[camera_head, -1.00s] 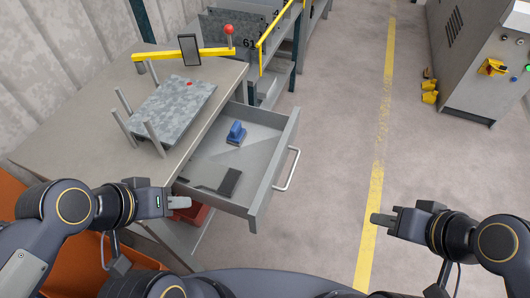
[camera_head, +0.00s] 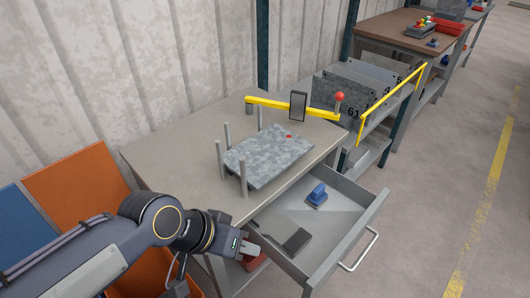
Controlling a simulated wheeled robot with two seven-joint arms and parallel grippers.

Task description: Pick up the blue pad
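The blue pad (camera_head: 317,194) is a small blue block lying in the open grey drawer (camera_head: 374,213), toward its back. A flat dark grey item (camera_head: 297,240) lies in the same drawer, nearer my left gripper. My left gripper (camera_head: 256,250) is just outside the drawer's left side, apart from the pad. Its fingers look close together, but I cannot tell whether they are open or shut. My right gripper is out of view.
The workbench (camera_head: 190,140) carries a grey metal plate (camera_head: 268,158) between upright posts, and a yellow bar (camera_head: 290,107) with a red knob. Orange panels (camera_head: 80,185) stand at the left. The floor on the right is clear.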

